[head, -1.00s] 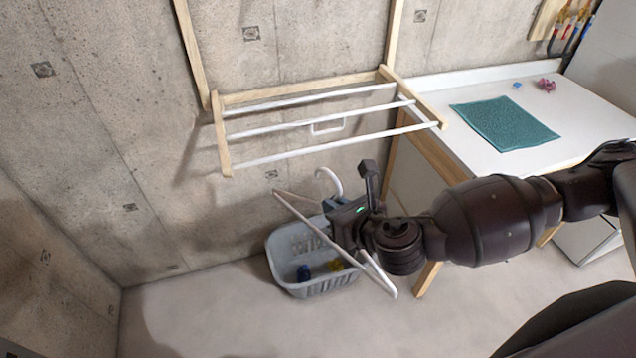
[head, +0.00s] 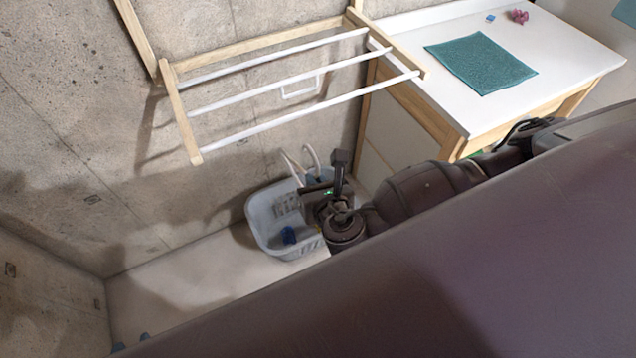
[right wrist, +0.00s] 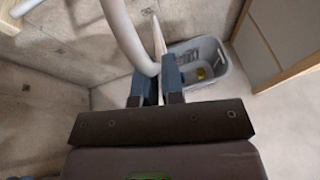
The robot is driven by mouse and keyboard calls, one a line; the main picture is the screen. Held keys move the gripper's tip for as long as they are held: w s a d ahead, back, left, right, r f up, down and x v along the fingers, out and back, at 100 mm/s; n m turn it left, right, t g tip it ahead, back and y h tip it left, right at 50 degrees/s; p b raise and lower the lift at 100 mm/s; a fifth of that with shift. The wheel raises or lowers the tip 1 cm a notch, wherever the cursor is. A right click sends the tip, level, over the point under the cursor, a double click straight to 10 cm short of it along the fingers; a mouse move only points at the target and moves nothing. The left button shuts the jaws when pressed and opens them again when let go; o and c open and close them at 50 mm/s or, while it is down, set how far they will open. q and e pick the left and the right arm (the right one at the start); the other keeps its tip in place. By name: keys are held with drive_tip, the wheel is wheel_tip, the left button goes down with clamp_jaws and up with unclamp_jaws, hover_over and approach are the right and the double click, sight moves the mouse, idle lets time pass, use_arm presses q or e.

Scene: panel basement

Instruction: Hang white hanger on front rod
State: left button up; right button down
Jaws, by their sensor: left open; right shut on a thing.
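The wooden rack on the wall carries white rods; the front rod (head: 318,116) is the one furthest from the wall and is bare. My right gripper (head: 312,180) is shut on the white hanger (head: 293,166), below the rack and in front of the basket. In the right wrist view a white curved piece of the hanger (right wrist: 130,40) runs between the blue fingers (right wrist: 156,84).
A grey laundry basket (head: 262,212) with a blue item (head: 289,235) stands on the floor below the rack. A white-topped table (head: 560,60) with a teal cloth (head: 482,63) stands to the right, close to the rack's end. A dark arm of mine covers the lower right.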

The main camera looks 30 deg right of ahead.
drive_tip(key=shift+w+a, duration=0.1)
drive_tip(key=shift+w, duration=1.7)
drive_tip(key=shift+w+a, duration=0.15)
drive_tip(key=shift+w, duration=5.15)
drive_tip(key=shift+w+f, duration=0.15)
drive_tip(key=shift+f+b, duration=0.45)
drive_tip(key=shift+f, duration=0.75)
use_arm(q)
drive_tip(key=shift+w+d, duration=0.1)
drive_tip(key=shift+w, duration=0.5)
use_arm(e)
drive_tip(key=shift+f, duration=0.2)
